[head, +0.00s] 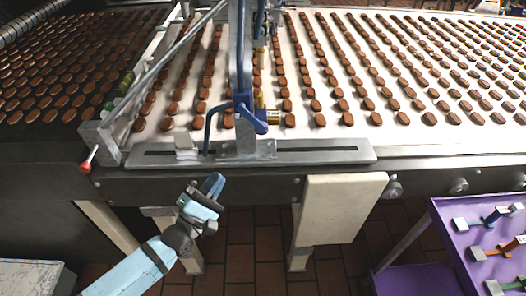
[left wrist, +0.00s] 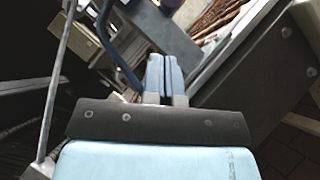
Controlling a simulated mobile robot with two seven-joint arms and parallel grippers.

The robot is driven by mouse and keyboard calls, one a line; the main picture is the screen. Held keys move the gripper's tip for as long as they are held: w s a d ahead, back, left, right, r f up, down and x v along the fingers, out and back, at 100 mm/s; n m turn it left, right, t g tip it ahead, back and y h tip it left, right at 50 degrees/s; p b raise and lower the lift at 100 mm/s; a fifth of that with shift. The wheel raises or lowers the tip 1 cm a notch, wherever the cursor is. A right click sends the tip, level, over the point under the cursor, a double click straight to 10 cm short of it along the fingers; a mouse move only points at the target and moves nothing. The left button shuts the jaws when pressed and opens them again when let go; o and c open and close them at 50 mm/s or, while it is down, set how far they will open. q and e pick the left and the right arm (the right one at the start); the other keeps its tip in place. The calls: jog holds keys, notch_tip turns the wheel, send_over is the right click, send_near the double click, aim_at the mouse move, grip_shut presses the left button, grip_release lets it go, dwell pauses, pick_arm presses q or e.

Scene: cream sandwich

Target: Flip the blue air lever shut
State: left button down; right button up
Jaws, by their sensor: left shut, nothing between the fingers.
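The blue air lever (head: 209,127) is a bent dark-blue bar beside a blue fitting (head: 250,113) on the upright metal post at the conveyor's near edge. Its lower end hangs close above the slotted metal rail. A dark-blue curved bar (left wrist: 120,50), likely the same lever, shows in the left wrist view, to the left of the fingers. My left gripper (head: 214,184) is below and in front of the conveyor edge, apart from the lever. Its fingers (left wrist: 165,75) are together and empty. My right gripper is not in view.
The slotted metal rail (head: 330,151) runs along the conveyor's front. Rows of brown biscuits cover the pale belt (head: 300,127). A red-tipped lever (head: 88,161) sticks out at left. A beige panel (head: 338,205) hangs at the front. A purple tray (head: 447,213) with tools stands at right.

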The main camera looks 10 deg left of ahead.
aim_at(252, 117)
pick_arm(q)
jog(key=shift+w+r+n, duration=0.15)
jog(key=shift+n, duration=0.25)
jog(key=s+d+r+p+x, duration=0.1)
jog(key=d+p+x, duration=0.1)
jog(key=x, duration=1)
jog(key=shift+d+r+p, duration=0.3)
jog(key=shift+r+p, duration=0.05)
jog(key=shift+p, duration=0.4)
jog(key=shift+w+d+n+t+b, duration=0.1)
jog(key=shift+d+n+t+b, duration=0.15)
jog(key=shift+n+b, duration=0.2)
